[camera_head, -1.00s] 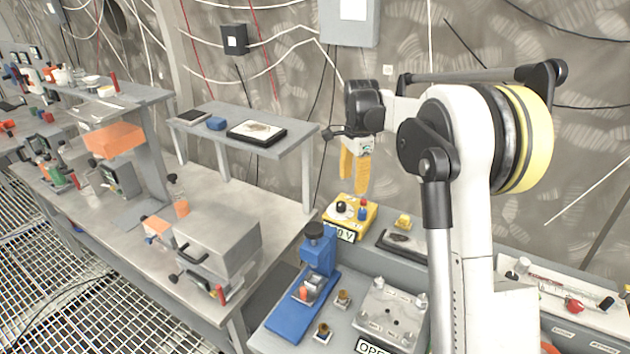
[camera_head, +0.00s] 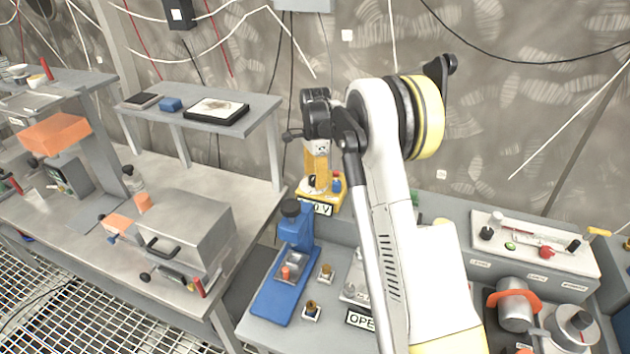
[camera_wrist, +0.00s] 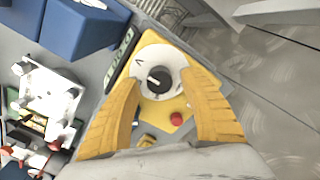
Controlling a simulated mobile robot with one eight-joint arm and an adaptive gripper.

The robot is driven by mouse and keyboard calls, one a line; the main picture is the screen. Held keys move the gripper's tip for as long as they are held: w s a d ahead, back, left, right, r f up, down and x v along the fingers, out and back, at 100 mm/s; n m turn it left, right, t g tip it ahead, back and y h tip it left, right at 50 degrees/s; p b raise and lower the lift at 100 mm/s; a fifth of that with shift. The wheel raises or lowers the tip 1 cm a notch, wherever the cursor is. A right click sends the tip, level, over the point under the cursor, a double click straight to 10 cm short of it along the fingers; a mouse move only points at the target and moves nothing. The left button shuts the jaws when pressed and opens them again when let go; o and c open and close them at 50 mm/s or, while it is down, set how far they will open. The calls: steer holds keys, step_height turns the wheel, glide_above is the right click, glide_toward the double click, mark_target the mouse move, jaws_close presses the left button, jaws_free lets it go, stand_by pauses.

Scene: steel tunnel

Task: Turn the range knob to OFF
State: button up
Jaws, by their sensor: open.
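The range knob (camera_wrist: 158,80) is a black knob on a round white dial, on the yellow meter box (camera_head: 328,199). In the head view the knob (camera_head: 312,181) shows small and dark on top of the box, partly behind my gripper. My gripper (camera_wrist: 163,108) has yellow fingers, spread on either side of the dial in the wrist view, open and empty. In the head view my gripper (camera_head: 316,176) hangs pointing down just over the box. I cannot tell whether the fingertips touch it. A red button (camera_wrist: 176,118) sits beside the dial. The dial's markings are too small to read.
A blue press (camera_head: 283,270) stands just in front of the meter box. A grey box (camera_head: 190,235) with a handle sits on the bench to the left. A panel with several knobs (camera_head: 535,245) is at the right. The wall rises behind the box.

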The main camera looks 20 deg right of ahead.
steer(key=shift+f, duration=0.1)
jaws_close()
